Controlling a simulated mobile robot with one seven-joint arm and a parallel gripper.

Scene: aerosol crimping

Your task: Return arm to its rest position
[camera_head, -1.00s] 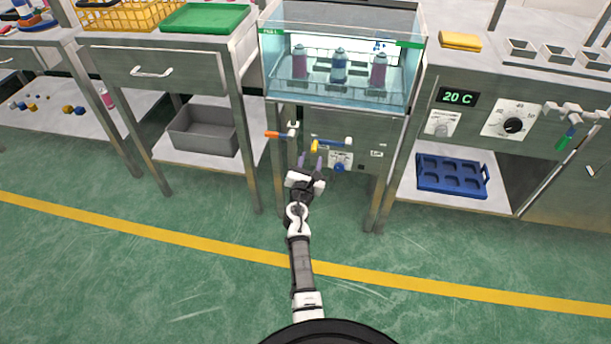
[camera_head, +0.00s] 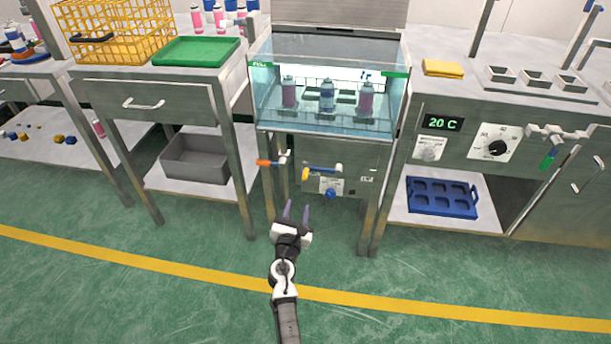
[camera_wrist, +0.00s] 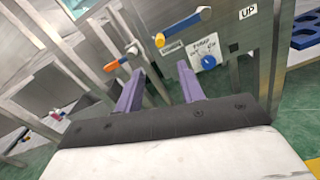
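My gripper (camera_head: 296,211) is at the lower middle of the head view, in front of the glass-walled tank cabinet (camera_head: 345,215). Its two purple fingers are apart with nothing between them; they also show in the wrist view (camera_wrist: 160,85). The fingers point toward the cabinet's lower front and appear clear of it. My arm reaches forward over the green floor. On the cabinet front are an orange-handled valve (camera_head: 266,162), a yellow and blue lever (camera_head: 321,171) and a blue knob (camera_head: 330,193). The knob also shows in the wrist view (camera_wrist: 208,61).
Several cans stand in the tank (camera_head: 327,96). A grey bin (camera_head: 195,160) sits on the left shelf and a blue tray (camera_head: 442,197) on the right shelf. A green tray (camera_head: 195,51) lies on the left bench. The floor (camera_head: 150,290) around my arm is clear.

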